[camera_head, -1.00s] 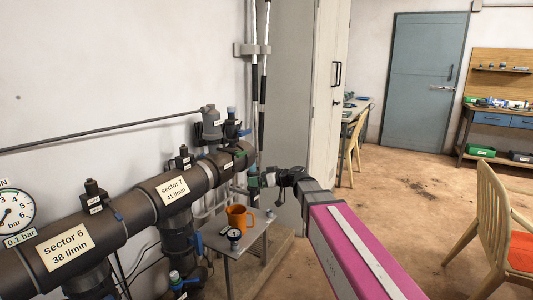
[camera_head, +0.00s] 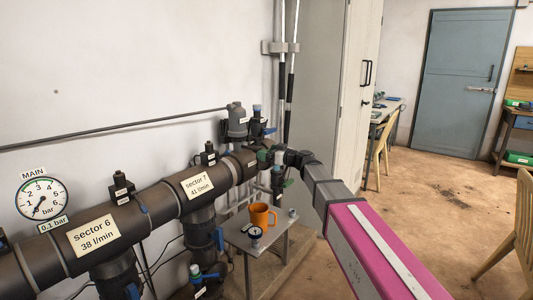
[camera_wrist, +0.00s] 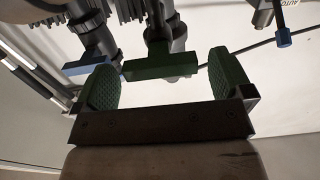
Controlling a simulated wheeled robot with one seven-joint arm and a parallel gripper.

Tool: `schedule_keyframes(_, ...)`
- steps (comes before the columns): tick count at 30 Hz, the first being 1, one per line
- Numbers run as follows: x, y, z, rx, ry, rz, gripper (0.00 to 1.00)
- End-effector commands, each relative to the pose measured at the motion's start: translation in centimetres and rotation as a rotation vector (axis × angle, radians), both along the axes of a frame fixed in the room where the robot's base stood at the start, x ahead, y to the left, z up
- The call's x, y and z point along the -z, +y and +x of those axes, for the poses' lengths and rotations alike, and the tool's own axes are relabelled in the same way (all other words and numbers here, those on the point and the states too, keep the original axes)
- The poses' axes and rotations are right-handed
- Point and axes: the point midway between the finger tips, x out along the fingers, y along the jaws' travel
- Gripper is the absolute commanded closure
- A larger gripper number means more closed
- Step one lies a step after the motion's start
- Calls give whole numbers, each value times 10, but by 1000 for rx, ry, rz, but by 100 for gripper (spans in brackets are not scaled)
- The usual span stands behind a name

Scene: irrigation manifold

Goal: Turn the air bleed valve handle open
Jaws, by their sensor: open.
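In the wrist view, a green bar handle (camera_wrist: 160,66) sits on a dark valve stem between the tips of my gripper (camera_wrist: 164,62). The green-padded fingers stand apart, one on either side of it, with no clear contact. A blue handle (camera_wrist: 90,64) is just left of the left finger, and a smaller blue handle (camera_wrist: 284,39) is at the upper right. In the head view my gripper (camera_head: 272,157) is at the far end of the manifold, below a grey capped vent (camera_head: 237,120) with a blue-handled valve. I cannot tell which handle is the air bleed valve's.
The dark manifold pipe (camera_head: 150,208) runs along the left wall with sector labels and a gauge (camera_head: 41,199). A small metal table (camera_head: 245,243) below holds an orange mug (camera_head: 263,215) and a small gauge. A grey cabinet (camera_head: 330,100) stands behind. Open floor lies right.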

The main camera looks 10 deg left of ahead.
Motion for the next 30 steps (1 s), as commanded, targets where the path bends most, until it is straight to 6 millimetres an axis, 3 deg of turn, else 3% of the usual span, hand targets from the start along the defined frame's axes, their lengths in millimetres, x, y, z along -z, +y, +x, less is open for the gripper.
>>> schedule_keyframes(5, 0, 11, 5, 1, 0, 0, 2)
schedule_keyframes(14, 0, 12, 5, 1, 0, 0, 2)
schedule_keyframes(19, 0, 12, 5, 1, 0, 0, 52)
schedule_keyframes(30, 0, 12, 5, 0, 36, 14, 51)
